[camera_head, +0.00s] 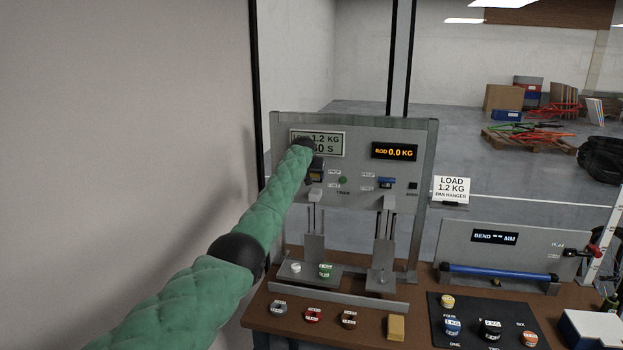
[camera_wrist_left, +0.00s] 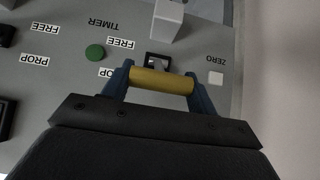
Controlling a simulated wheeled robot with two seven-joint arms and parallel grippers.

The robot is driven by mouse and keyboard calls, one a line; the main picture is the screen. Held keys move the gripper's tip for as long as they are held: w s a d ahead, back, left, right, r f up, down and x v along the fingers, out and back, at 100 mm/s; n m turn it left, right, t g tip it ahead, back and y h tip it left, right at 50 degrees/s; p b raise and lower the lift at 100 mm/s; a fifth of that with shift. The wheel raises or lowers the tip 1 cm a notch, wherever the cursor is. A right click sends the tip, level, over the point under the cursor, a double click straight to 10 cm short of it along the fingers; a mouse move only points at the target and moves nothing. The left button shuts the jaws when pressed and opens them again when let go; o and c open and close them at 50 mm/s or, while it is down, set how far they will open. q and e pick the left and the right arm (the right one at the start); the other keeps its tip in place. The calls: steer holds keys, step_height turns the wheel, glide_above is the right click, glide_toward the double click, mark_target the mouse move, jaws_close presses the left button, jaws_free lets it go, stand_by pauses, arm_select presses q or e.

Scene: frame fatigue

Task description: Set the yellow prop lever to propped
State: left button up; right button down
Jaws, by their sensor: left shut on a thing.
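My left gripper (camera_head: 317,172) is at the left side of the upright grey panel (camera_head: 360,205). In the left wrist view its two blue fingers (camera_wrist_left: 160,82) are shut on the yellow prop lever's bar (camera_wrist_left: 160,80). A dark slot shows just behind the bar. That view is upside down: the FREE label (camera_wrist_left: 120,43) and a partly covered PROP label (camera_wrist_left: 105,73) are beside the lever. The bar appears level with PROP, but I cannot tell the lever's exact setting. The gripper hides the lever in the head view. My right gripper is not in view.
A blue lever (camera_head: 387,183) and a green button (camera_head: 343,180) are on the same panel, right of my gripper. Weights, including a red one (camera_head: 313,315), and a yellow block (camera_head: 396,328) stand on the brown bench (camera_head: 262,318) below. A bend gauge (camera_head: 512,250) stands at right.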

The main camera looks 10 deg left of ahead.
arm_select(q)
steer(key=shift+w+r, duration=0.1)
steer(key=shift+r, duration=0.25)
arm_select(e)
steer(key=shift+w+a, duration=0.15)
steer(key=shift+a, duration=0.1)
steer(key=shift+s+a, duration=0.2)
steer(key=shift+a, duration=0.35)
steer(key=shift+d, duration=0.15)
